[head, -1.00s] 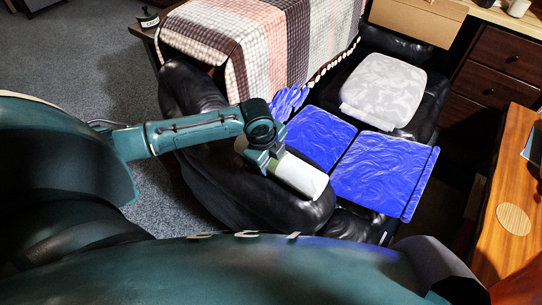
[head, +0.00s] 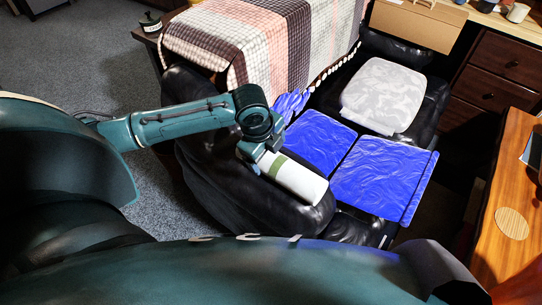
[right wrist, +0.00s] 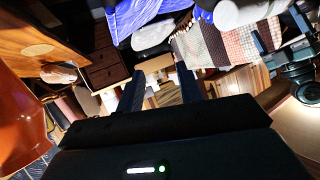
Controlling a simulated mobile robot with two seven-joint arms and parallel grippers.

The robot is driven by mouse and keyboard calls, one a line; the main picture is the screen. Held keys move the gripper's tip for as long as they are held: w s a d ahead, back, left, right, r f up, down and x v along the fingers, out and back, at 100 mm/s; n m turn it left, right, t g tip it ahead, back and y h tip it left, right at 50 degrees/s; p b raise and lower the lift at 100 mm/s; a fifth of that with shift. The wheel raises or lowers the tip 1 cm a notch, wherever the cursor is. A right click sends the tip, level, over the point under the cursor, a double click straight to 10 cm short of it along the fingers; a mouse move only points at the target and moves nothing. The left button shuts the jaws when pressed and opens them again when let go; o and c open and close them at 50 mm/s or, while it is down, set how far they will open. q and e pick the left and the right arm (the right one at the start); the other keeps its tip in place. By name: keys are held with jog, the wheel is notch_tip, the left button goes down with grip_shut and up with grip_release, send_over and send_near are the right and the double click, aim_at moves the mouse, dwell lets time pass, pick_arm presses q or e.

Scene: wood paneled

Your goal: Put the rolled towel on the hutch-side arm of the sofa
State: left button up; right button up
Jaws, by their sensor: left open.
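The rolled towel (head: 300,180), white with a green band, lies on the near black padded arm (head: 225,170) of the sofa, beside the blue seat cushions. My left gripper (head: 262,158) is open at the upper-left end of the roll, close against it; I cannot tell if they touch. Its fingers are partly hidden by the wrist. The roll also shows at the top of the right wrist view (right wrist: 245,12). My right gripper (right wrist: 158,88) is open and empty, its two dark fingers apart, well away from the towel.
Blue cushions (head: 385,178) and a pale patterned cushion (head: 384,92) are on the sofa. A checked blanket (head: 265,45) drapes behind it. A dark drawer unit (head: 500,70) stands at upper right, a wooden tabletop (head: 505,190) at right. Carpet is clear at left.

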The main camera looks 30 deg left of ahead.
pick_arm(q)
jog(key=v, duration=0.5)
jog(key=s+d+f+n+t+h, duration=0.2)
jog(key=s+d+n+h, duration=0.1)
jog(key=d, duration=0.5)
jog(key=s+d+f+n+t+h, duration=0.1)
jog(key=s+d+f+n+h, duration=0.2)
jog(key=d, duration=0.4)
jog(key=s+a+n+t+y, duration=0.1)
jog(key=s+a+n+t, duration=0.2)
jog(key=n, duration=0.8)
jog(key=s+t, duration=0.2)
jog(key=t, duration=0.1)
jog(key=shift+s+n+y+p, duration=0.3)
jog(key=shift+s+y+p, duration=0.05)
jog(key=shift+y, duration=0.05)
jog(key=shift+f, duration=0.1)
